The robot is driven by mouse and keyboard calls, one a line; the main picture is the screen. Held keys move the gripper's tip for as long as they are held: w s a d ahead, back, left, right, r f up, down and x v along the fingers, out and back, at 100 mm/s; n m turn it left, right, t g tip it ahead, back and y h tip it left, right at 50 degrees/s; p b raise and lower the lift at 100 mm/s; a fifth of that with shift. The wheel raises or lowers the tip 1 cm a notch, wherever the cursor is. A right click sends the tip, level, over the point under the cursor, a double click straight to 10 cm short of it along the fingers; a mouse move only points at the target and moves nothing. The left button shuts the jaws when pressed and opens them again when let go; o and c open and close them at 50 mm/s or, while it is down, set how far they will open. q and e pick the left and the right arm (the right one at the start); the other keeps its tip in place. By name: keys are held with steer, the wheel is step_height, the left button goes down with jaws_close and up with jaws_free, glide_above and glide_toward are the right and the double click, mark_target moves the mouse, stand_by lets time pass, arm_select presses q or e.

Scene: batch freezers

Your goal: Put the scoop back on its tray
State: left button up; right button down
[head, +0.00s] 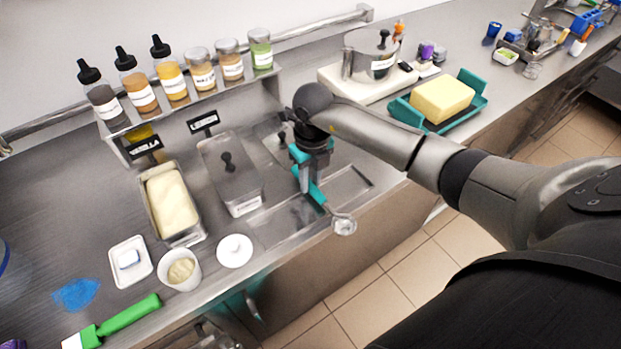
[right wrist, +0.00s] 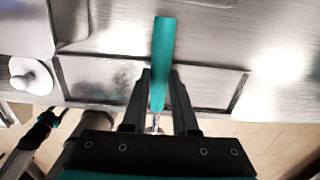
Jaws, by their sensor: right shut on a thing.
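The scoop has a teal handle (head: 316,193) and a round metal bowl (head: 344,225). My right gripper (head: 307,184) is shut on the handle, which also shows between the fingers in the right wrist view (right wrist: 162,60). The bowl points toward the counter's front edge and is mostly hidden in the wrist view. The shallow metal tray (head: 351,187) lies under the scoop; it also shows in the right wrist view (right wrist: 215,85). I cannot tell whether the scoop touches it. Part of what looks like my left gripper (head: 250,305) shows low, before the counter; its jaws are unclear.
A lidded steel pan (head: 228,175) and an open pan of pale ice cream (head: 170,202) stand left of the tray. A white cup (head: 181,272) and round lid (head: 235,251) sit near the front edge. A butter block (head: 442,99) lies on a teal tray at right.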

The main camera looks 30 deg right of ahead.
mark_target(312, 184)
steer(key=shift+f, duration=0.2)
steer(key=c, duration=0.7)
jaws_free()
step_height(312, 184, up, 13)
steer(key=shift+s+f, duration=0.15)
steer(key=shift+f, duration=0.05)
